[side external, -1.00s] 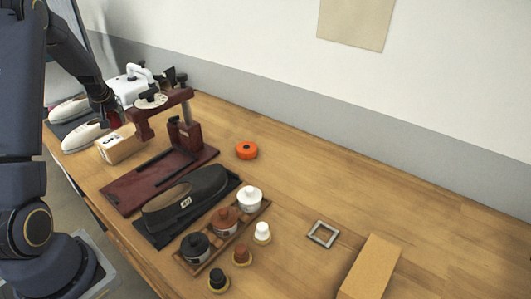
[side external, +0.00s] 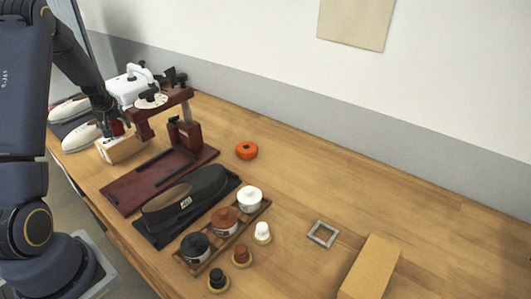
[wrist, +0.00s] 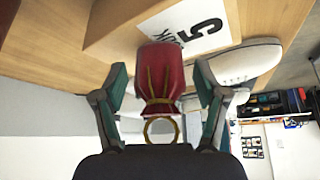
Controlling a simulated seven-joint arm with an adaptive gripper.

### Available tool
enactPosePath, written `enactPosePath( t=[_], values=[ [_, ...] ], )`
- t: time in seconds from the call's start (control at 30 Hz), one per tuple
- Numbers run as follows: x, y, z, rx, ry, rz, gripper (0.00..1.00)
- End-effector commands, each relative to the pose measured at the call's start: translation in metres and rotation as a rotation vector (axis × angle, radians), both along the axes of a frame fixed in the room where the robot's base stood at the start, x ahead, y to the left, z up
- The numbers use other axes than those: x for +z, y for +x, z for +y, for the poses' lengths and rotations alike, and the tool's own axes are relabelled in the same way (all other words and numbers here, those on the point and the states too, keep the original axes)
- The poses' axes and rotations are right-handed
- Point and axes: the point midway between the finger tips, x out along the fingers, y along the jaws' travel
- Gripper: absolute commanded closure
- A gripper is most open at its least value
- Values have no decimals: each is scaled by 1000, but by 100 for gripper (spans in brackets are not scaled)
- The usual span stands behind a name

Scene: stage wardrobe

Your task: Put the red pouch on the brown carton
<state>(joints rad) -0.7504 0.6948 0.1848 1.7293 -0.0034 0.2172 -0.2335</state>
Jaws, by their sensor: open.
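The red pouch (wrist: 162,75), with a gold cord and ring, is between the fingers of my gripper (wrist: 160,85) in the wrist view. The fingers are open, with a gap on each side of the pouch. The brown carton (wrist: 262,22), a tan box with a white label marked 5, lies directly beyond the pouch. In the side external view, my gripper (side external: 113,122) is over the carton (side external: 122,151). A bit of the red pouch (side external: 118,129) shows at the carton's top. The fingers partly hide it, and I cannot see the contact clearly.
A dark red press stand (side external: 160,180) is close to the right of the carton. Pale shoes (side external: 80,137) are on its left and a white device (side external: 130,88) is behind.

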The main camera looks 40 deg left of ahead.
Motion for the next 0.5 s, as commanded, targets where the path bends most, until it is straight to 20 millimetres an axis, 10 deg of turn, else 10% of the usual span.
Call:
enactPosePath(
  t=[0.5],
  values=[
    [67, -15, -32, -3, 4, -3, 28]
  ],
)
